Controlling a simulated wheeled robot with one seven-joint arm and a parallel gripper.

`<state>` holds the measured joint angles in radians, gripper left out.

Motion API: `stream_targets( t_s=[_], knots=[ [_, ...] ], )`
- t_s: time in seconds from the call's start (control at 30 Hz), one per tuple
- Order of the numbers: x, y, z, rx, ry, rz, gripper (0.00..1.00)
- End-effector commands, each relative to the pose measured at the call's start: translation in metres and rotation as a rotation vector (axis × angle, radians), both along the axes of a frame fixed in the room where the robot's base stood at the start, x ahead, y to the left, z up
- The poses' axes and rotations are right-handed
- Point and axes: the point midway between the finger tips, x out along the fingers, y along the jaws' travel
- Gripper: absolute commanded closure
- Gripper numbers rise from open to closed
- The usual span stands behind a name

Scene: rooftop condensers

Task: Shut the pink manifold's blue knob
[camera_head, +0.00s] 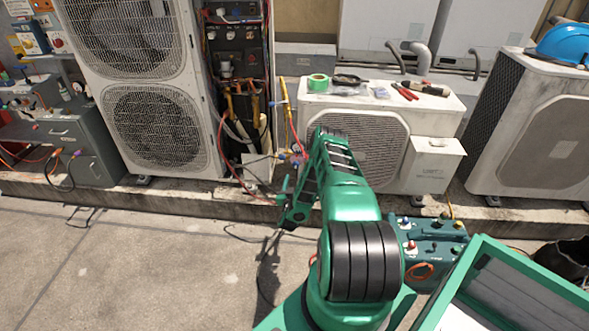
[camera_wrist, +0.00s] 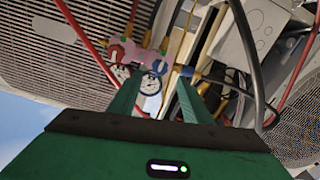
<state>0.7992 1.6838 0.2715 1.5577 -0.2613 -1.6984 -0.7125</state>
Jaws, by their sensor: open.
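The pink manifold (camera_wrist: 146,54) shows in the wrist view, tilted, just beyond my fingertips. It carries round gauges (camera_wrist: 150,84), a red knob (camera_wrist: 117,50) on its left and a blue knob (camera_wrist: 187,71) on its right. My gripper (camera_wrist: 160,86) is open, with its two green fingers apart and nothing visible between them but the view of a gauge. The blue knob appears close to the right fingertip; I cannot tell whether they touch. In the head view the manifold (camera_head: 298,158) is small and partly hidden by my arm.
A condenser (camera_head: 358,140) stands behind my arm, with green tape (camera_head: 318,83) and red-handled pliers (camera_head: 404,91) on top. A tall condenser (camera_head: 155,125) stands left. Hoses and pipes crowd around the manifold. A teal box (camera_head: 430,245) sits on the floor; open floor lies left.

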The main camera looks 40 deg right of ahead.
Motion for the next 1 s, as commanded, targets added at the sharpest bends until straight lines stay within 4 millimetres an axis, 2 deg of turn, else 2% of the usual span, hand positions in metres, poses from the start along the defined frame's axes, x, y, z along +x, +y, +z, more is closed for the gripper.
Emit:
stream_targets(
  t_s=[0.3,0.5,0.7,0.97,1.0],
  knots=[
    [0.036,-0.043,0.000,0.000,-0.002,-0.001,0.56],
    [0.053,-0.063,0.000,0.000,0.000,0.000,0.56],
    [0.061,-0.072,0.000,0.001,0.001,0.001,0.56],
    [0.062,-0.073,0.000,0.001,0.001,0.002,0.56],
    [0.062,-0.073,0.000,0.001,0.001,0.002,0.60]
  ],
)
